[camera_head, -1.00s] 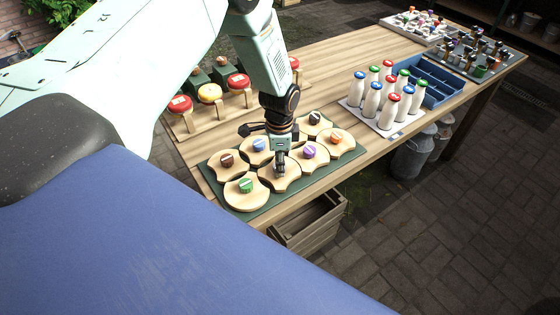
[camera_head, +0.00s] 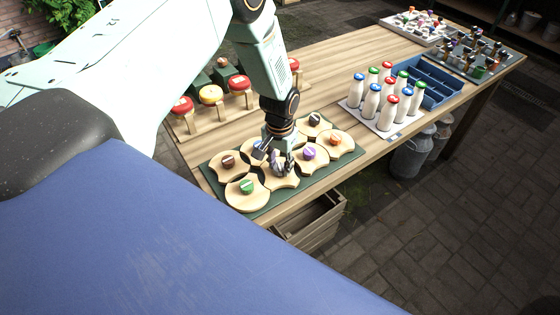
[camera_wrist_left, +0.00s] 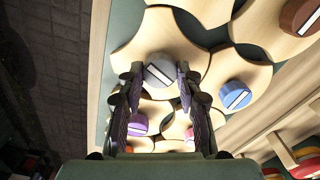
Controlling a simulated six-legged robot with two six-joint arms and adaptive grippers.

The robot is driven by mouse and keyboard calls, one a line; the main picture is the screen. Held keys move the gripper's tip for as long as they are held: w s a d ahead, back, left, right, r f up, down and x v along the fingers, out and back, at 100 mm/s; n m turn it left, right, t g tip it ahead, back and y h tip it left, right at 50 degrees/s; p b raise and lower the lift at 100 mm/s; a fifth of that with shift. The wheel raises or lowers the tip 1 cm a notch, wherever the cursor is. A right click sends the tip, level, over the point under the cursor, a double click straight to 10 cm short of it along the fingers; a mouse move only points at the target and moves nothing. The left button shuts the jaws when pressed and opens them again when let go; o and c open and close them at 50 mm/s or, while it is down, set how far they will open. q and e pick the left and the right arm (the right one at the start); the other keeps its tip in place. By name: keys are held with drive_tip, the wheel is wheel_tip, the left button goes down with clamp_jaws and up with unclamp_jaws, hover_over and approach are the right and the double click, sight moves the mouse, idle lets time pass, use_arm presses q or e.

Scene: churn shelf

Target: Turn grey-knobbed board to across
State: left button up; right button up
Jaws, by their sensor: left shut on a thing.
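The grey-knobbed board (camera_wrist_left: 143,43) is a pale wooden piece with curved-in sides. In the wrist view its grey knob (camera_wrist_left: 160,72) has a white bar that lies at a slant in the picture. My left gripper (camera_wrist_left: 160,76) is shut on this knob, one finger on each side. In the head view the left gripper (camera_head: 281,168) comes down over the same board (camera_head: 283,184) and hides most of its knob. My right gripper is in neither view.
Boards with green (camera_head: 247,187), brown (camera_head: 228,161), purple (camera_head: 309,153), orange (camera_head: 335,139) and blue (camera_wrist_left: 235,95) knobs crowd close around on a green mat (camera_head: 348,160). White bottles (camera_head: 372,101) stand at the right. Red- and yellow-topped stands (camera_head: 211,94) are behind.

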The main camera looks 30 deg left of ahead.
sight(279, 167)
use_arm(q)
drive_tip(key=shift+s+n+p, duration=0.15)
drive_tip(key=shift+n+p, duration=0.35)
drive_tip(key=shift+n, duration=1.8)
drive_tip(key=shift+f, duration=0.1)
drive_tip(key=o, duration=1.2)
drive_tip(key=shift+c, duration=0.2)
drive_tip(key=shift+r, duration=0.45)
wheel_tip(279, 167, up, 11)
drive_tip(key=shift+r, duration=0.15)
